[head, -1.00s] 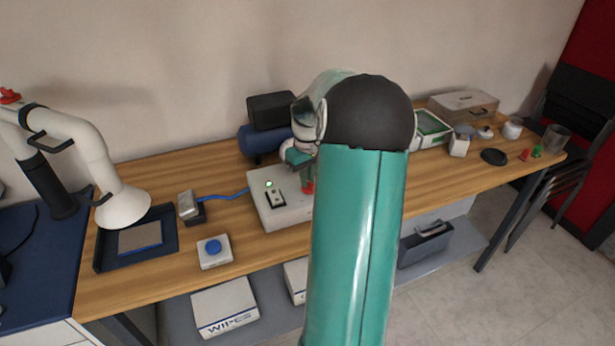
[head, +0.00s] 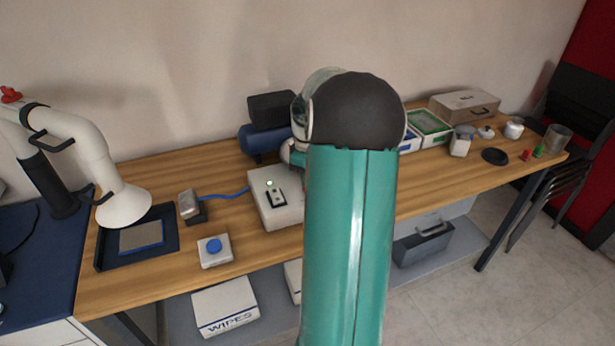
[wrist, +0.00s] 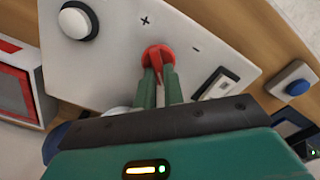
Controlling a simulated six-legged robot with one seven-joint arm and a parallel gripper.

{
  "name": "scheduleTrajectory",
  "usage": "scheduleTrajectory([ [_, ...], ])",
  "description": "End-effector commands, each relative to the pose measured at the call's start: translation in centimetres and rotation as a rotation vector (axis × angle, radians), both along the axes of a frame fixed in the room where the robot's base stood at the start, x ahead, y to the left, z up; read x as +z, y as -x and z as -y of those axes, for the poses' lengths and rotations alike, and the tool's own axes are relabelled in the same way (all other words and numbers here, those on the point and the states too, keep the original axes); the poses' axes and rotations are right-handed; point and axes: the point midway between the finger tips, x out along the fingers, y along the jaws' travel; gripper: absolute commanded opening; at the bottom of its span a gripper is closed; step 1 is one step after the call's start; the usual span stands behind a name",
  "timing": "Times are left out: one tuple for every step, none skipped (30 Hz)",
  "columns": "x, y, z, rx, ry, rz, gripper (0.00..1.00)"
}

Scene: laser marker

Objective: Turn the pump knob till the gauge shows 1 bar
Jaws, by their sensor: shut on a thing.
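The pump unit is a white box (head: 262,208) on the wooden bench in the head view, with a lit green light and a switch on top. My arm hides its right part. In the wrist view, the box's white panel (wrist: 118,40) carries a red knob (wrist: 157,54) between a plus mark and a minus mark. My gripper (wrist: 158,72) has its two green fingers shut on the red knob. A round white dial (wrist: 77,22) with a dark rim, seemingly the gauge, sits near the plus mark. Its reading cannot be made out.
A blue-button box (head: 214,250), a dark tray (head: 165,248) and a small device on a blue hose (head: 228,195) lie left of the pump. A blue compressor (head: 262,140) stands behind it. Bench space in front of the right-hand items is clear.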

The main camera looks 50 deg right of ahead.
Motion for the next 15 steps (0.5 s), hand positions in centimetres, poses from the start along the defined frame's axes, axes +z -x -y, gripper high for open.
scheduleTrajectory([
  [0.06, -0.02, 0.0, -0.001, 0.001, 0.001, 0.0],
  [0.06, -0.02, 0.0, -0.001, 0.001, 0.001, 0.0],
  [0.07, -0.02, 0.0, -0.002, 0.001, 0.001, 0.0],
  [0.07, -0.02, 0.0, -0.002, 0.001, 0.001, 0.0],
  [0.07, -0.02, 0.0, -0.002, 0.001, 0.001, 0.12],
  [0.07, -0.02, 0.01, -0.002, 0.001, 0.001, 0.2],
  [0.07, -0.02, 0.01, -0.003, 0.001, 0.001, 0.26],
  [0.06, -0.02, 0.01, -0.003, 0.001, 0.001, 0.32],
  [0.06, -0.02, 0.01, -0.003, 0.001, 0.001, 0.32],
  [0.05, -0.02, 0.01, -0.003, 0.001, 0.001, 0.32],
  [0.05, -0.01, 0.01, -0.003, 0.0, 0.001, 0.32],
  [0.04, -0.01, 0.01, -0.003, 0.0, 0.001, 0.32],
  [0.04, -0.01, 0.01, -0.003, 0.0, 0.001, 0.32],
  [0.03, -0.01, 0.01, -0.003, 0.0, 0.001, 0.32],
  [0.03, -0.01, 0.01, -0.004, 0.0, 0.001, 0.32],
])
